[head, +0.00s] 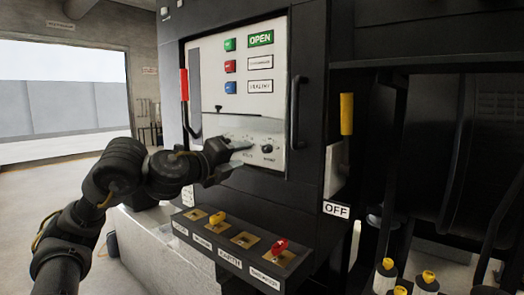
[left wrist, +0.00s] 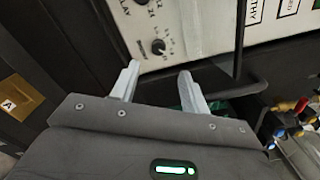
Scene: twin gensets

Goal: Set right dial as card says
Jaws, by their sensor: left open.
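The right dial (head: 267,148) is a small black knob on the pale lower plate of the genset panel, with a printed scale around it. In the left wrist view a black dial (left wrist: 158,46) with scale marks sits just beyond my fingertips; its exact setting is too small to read. A second dial (left wrist: 142,2) is cut off at the top edge. My left gripper (head: 245,155) is open and empty, just left of the right dial in the head view. Its two pale fingers (left wrist: 160,68) are apart and point at the panel. I cannot make out a setting card. My right gripper is not in view.
Above are green, red and blue buttons (head: 230,65) beside an OPEN sign (head: 260,39). A black vertical handle (head: 296,112) stands close right of the dials. A ledge with red and yellow toggles (head: 240,240) juts out below. An OFF label (head: 336,210) is at right.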

